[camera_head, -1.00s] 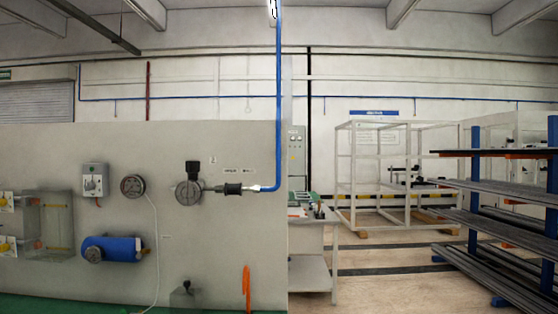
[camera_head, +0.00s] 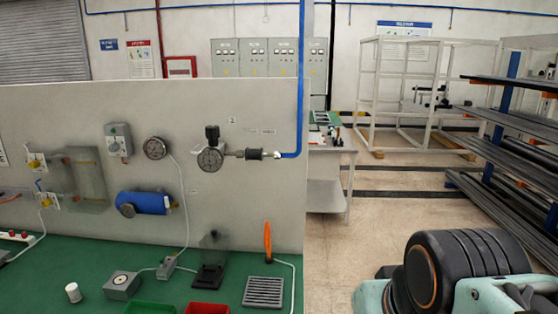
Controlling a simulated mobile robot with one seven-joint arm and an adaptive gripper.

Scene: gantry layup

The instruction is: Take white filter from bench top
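A small white cylinder (camera_head: 73,292), which looks like the white filter, stands upright on the green bench top (camera_head: 80,255) at the lower left. It stands apart from the grey square block with a round dial (camera_head: 122,285) to its right. Nothing covers it. My gripper is not in view. Only a thick black and pale teal part of my arm shows at the lower right, well away from the filter.
A red bin (camera_head: 207,309) and a green bin (camera_head: 150,308) sit at the bench's front. A slotted grey plate (camera_head: 263,292) lies to their right. The upright panel (camera_head: 250,190) with gauges and a blue cylinder (camera_head: 143,203) backs the bench. Shelving (camera_head: 515,150) stands right; floor between is open.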

